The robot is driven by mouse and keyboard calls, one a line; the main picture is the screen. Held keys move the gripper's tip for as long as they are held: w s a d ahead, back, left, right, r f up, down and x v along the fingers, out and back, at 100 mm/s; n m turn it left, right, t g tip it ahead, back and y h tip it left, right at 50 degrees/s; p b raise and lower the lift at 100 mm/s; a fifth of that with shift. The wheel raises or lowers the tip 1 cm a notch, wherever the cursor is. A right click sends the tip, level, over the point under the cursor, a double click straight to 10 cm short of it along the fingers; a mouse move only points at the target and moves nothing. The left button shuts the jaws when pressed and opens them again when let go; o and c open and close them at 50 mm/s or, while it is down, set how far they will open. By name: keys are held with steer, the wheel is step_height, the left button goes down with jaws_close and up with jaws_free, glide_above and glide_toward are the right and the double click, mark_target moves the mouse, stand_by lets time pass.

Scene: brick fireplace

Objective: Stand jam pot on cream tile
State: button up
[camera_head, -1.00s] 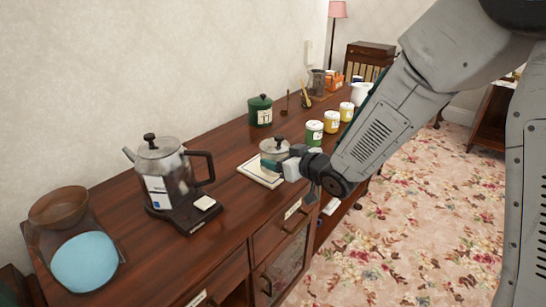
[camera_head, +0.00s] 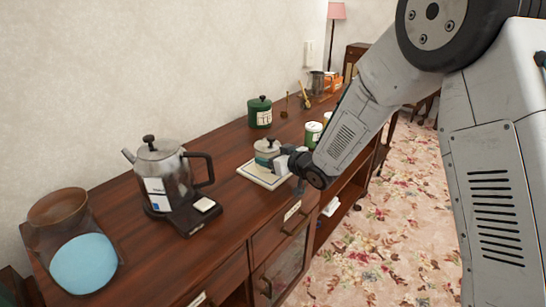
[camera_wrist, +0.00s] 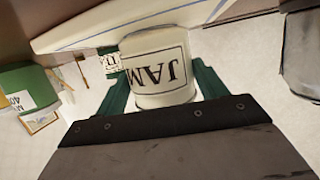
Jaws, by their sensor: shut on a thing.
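In the wrist view the pot (camera_wrist: 158,70) shows a JAM label upside down between the fingers. The tile (camera_wrist: 85,32) runs across the top of that view, right by the pot's base. I cannot tell whether base and tile touch.
A green-and-white tin (camera_head: 313,132) is beyond my gripper. A brown bowl (camera_head: 58,206) and blue disc (camera_head: 84,263) are at the near left.

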steer(key=shift+f, duration=0.1)
steer(key=o, duration=1.3)
steer(key=shift+s+d+r, duration=0.15)
steer(key=shift+d+r, duration=0.05)
steer(key=s+d+r+m+g+h, duration=0.1)
steer(key=s+d+r+m+h, duration=0.15)
steer(key=s+d+r, duration=0.4)
steer(key=s+d+r+m+h, duration=0.1)
steer(key=s+d+h, duration=0.3)
steer(key=d, duration=0.5)
steer(key=s+d+r+m+g+h, duration=0.1)
steer(key=s+d+r+h, duration=0.25)
steer(key=s+d, duration=0.35)
steer(key=s+d+r+m+g, duration=0.1)
steer(key=s+g, duration=0.1)
steer(key=s, duration=0.6)
steer(key=s+d+r+m+g, duration=0.1)
steer(key=s+d+g, duration=0.1)
steer(key=s, duration=0.7)
steer(key=s+d+r+m+g, duration=0.1)
steer(key=s+d+r+g, duration=0.1)
steer(key=s, duration=0.7)
steer(key=shift+s+m+g, duration=0.1)
steer(key=shift+m+g, duration=0.25)
steer(key=shift+g, duration=0.55)
